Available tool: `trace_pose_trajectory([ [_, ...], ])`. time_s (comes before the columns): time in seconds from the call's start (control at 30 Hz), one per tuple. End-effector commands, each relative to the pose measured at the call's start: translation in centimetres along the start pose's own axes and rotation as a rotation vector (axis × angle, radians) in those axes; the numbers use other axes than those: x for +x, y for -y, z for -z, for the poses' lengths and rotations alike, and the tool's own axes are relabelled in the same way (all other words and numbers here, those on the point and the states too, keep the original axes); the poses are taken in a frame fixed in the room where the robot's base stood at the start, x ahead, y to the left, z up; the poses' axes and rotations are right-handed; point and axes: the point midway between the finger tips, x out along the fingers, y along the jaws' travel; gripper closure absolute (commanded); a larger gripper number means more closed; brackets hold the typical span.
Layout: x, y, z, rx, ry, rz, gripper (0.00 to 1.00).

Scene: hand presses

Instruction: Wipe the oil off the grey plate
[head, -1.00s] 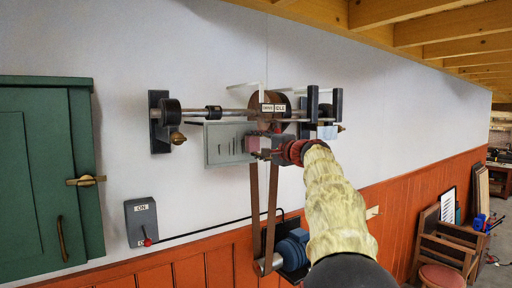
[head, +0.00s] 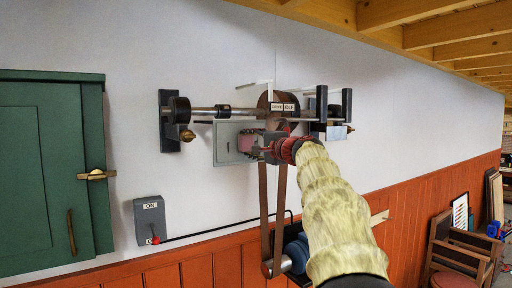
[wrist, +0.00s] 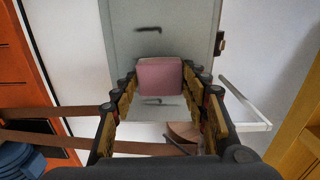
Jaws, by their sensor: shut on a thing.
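The grey plate (head: 222,152) is mounted upright below the shaft on the wall; it fills the top middle of the wrist view (wrist: 185,38). Dark oil streaks show on it, one (wrist: 148,29) above the pad and another (wrist: 152,101) below it in the wrist view. My gripper (head: 257,146) is shut on a pink pad (wrist: 158,76), held between its fingertips in front of the plate. The pad also shows in the head view (head: 246,142). It hides part of the plate, and I cannot tell whether it presses on it.
A shaft with a pulley (head: 271,101) runs above the plate. A brown belt (head: 264,215) drops to a blue motor (head: 297,250). A switch box (head: 151,220) with a red-knobbed lever is lower left. A green cabinet (head: 45,165) stands at far left.

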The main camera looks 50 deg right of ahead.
Motion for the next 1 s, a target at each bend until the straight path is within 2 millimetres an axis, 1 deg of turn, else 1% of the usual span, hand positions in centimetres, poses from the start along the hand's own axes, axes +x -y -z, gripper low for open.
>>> trace_pose_trajectory([
  [0.03,0.0,-0.1,-0.4,-0.001,0.002,0.0,0.76],
  [0.27,0.0,0.1,-1.1,0.0,0.001,0.001,0.76],
  [0.6,0.0,0.1,-3.6,0.001,0.002,0.001,0.76],
  [0.87,0.0,0.2,-4.4,-0.001,0.001,0.001,0.76],
  [1.0,0.0,0.2,-5.4,0.001,0.002,0.001,0.76],
])
